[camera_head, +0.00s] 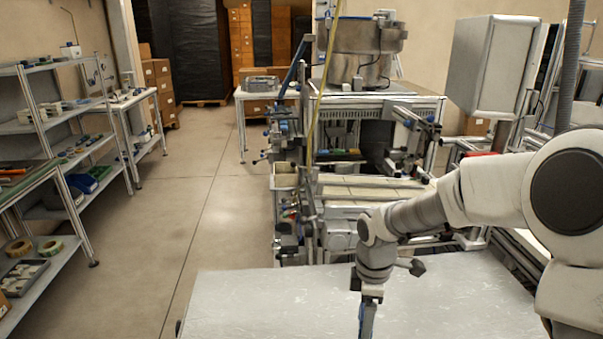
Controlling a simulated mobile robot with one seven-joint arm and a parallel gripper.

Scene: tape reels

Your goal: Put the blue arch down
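My gripper (371,292) hangs from my arm on the right and points down over the pale worktable (250,305). A narrow blue piece, the blue arch (367,319), shows directly below the fingers and appears held between them. Only its upper part is in view; the bottom edge of the picture cuts it off. I cannot tell whether its lower end touches the table.
The visible tabletop is bare on both sides of the gripper. A machine (365,190) with a metal bowl stands behind the table. Shelves (70,130) with parts and tape reels (50,247) line the left, beside open floor (150,240).

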